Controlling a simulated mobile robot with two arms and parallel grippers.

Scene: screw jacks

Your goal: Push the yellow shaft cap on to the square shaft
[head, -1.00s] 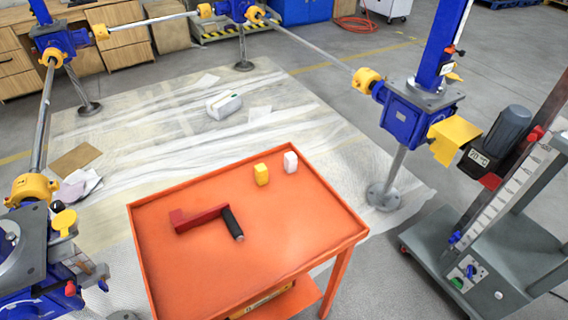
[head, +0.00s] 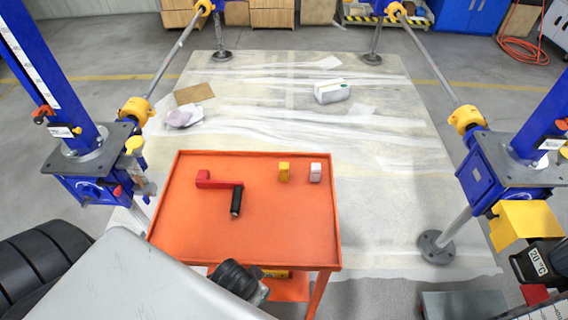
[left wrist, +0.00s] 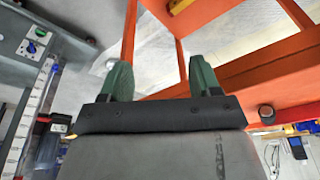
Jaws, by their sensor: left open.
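I cannot make out the square shaft on either. My left gripper (left wrist: 162,78) has two green fingers, spread wide and empty, pointing toward the cart's orange frame. In the head view my left arm comes in at the lower left, and its fingers are not visible. My right gripper is not in view.
The cart has a lower shelf (head: 288,290). A yellow guard (head: 525,225) and motor are at the right. White sheeting covers the floor behind.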

